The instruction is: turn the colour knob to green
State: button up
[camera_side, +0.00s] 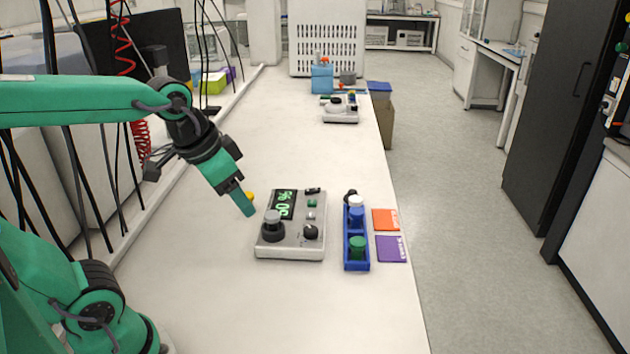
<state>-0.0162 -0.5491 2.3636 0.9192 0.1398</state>
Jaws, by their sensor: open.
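A grey control box (292,246) stands on the white bench, with a lit green display (285,204) on its upper left. A black knob (311,232) sits at its lower right. A large black round part (272,232) with a grey-blue top is at its lower left. A small green button (312,203) and a small black part (313,190) are at its upper right. No colour marks are readable, so I cannot tell which setting a knob points to. My gripper (246,207) is open and empty, just left of the box and apart from the knob.
A blue rack (356,267) with a white-topped and a green-topped vial stands right of the box. Orange (385,219) and purple (391,249) cards lie beside it. A yellow object (249,196) is partly hidden behind my gripper. Another device (340,115) is farther back. The front bench is clear.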

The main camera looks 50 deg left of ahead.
jog(key=w+a+f+m+g, duration=0.1)
jog(key=w+f+m, duration=0.1)
jog(key=w, duration=0.4)
jog(key=w+a+f+m+g, duration=0.1)
jog(key=w+f+m, duration=0.1)
jog(key=w, duration=0.4)
jog(key=m+g, duration=0.3)
send_over(311, 229)
notch_tip(311, 229, down, 8)
jog(key=shift+s+f, duration=0.1)
jog(key=shift+f, duration=0.05)
jog(key=shift+w+f, duration=0.2)
jog(key=shift+f, duration=0.1)
jog(key=shift+f, duration=0.15)
jog(key=shift+f, duration=3.75)
jog(key=c, duration=1)
